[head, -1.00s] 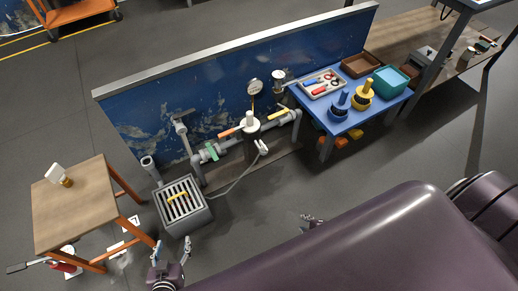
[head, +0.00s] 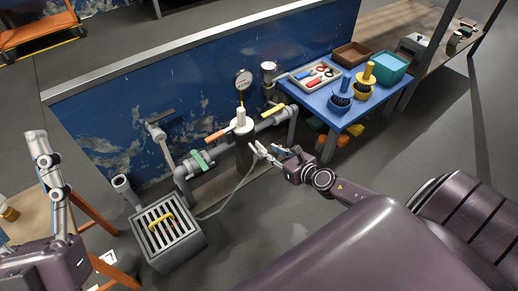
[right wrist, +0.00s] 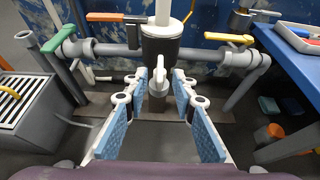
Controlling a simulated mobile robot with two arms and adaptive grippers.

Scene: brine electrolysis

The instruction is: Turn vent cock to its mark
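A dark vessel with a white top (head: 241,122) stands in the pipe run in front of the blue panel; the right wrist view shows it at top centre (right wrist: 162,45). Below it are a small white fitting (right wrist: 131,78) and a grey stub (right wrist: 157,97). An orange lever (head: 217,135), a yellow lever (head: 273,111) and a green lever (head: 202,159) sit along the pipes. I cannot tell which part is the vent cock. My right gripper (head: 266,150) is open and empty, just in front of the vessel's lower part; its blue pads (right wrist: 206,132) stand apart. My left gripper (head: 48,165) is raised at the left.
A slatted grey drain box (head: 178,250) with a yellow piece stands at lower left, a hose (head: 222,205) running to it. A wooden stool (head: 28,215) is partly behind my left arm.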

